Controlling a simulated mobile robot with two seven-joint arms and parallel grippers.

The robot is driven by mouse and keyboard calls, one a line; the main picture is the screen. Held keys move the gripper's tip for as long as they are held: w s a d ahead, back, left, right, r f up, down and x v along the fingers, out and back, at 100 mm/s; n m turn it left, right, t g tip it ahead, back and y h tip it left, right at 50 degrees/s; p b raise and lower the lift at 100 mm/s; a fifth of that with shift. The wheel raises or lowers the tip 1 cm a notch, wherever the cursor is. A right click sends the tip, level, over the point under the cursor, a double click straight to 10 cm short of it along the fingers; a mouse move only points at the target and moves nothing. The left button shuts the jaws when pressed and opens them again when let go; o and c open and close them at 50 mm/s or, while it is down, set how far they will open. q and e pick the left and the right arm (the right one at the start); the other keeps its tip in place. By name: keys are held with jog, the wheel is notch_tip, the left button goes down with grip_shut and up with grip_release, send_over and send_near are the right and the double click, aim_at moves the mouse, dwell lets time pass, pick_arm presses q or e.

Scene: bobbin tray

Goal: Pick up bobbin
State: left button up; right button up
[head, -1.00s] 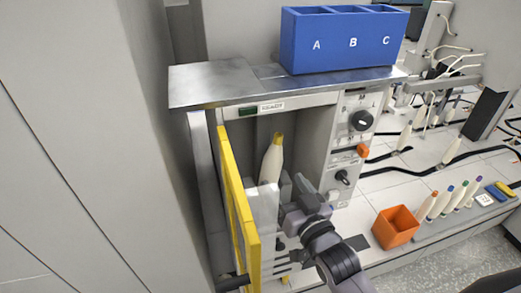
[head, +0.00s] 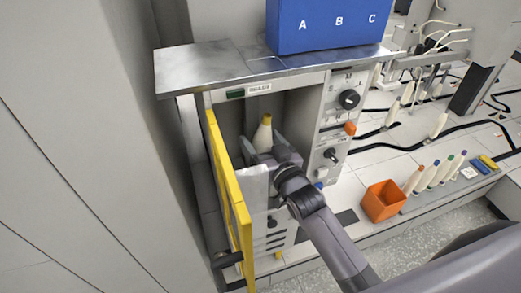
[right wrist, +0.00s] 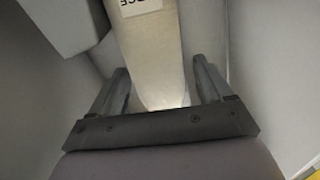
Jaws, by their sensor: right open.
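The bobbin (head: 262,136), cream with a yellow top, stands upright in the open-fronted compartment of the grey machine. Its lower part is hidden in the head view behind my right gripper (head: 268,158). In the right wrist view a pale tapered body with a printed label, which looks like the bobbin (right wrist: 150,60), lies between the two fingers of my right gripper (right wrist: 158,90). The fingers are apart, with gaps visible on both sides. My left gripper is in neither view.
A yellow-framed door (head: 232,200) stands open left of the compartment. A metal shelf (head: 205,68) above carries a blue A-B-C bin (head: 325,36). The control panel (head: 338,130) borders it on the right. An orange box (head: 383,200) and several bobbins stand farther right.

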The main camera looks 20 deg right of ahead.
aim_at(264, 120)
jog(key=shift+c, duration=0.3)
jog(key=c, duration=1)
jog(key=shift+r, duration=0.15)
jog(key=shift+s+r, duration=0.15)
jog(key=shift+r, duration=0.05)
jog(key=r, duration=0.6)
jog(key=shift+s+d+r, duration=0.15)
jog(key=shift+s+r, duration=0.1)
jog(key=s+d, duration=0.2)
jog(key=s, duration=0.4)
jog(key=s+d+b, duration=0.1)
jog(key=s+d, duration=0.1)
jog(key=s, duration=0.4)
jog(key=s+d, duration=0.2)
jog(key=s, duration=0.4)
jog(key=shift+d+b, duration=0.1)
jog(key=shift+b, duration=0.25)
jog(key=shift+f, duration=0.1)
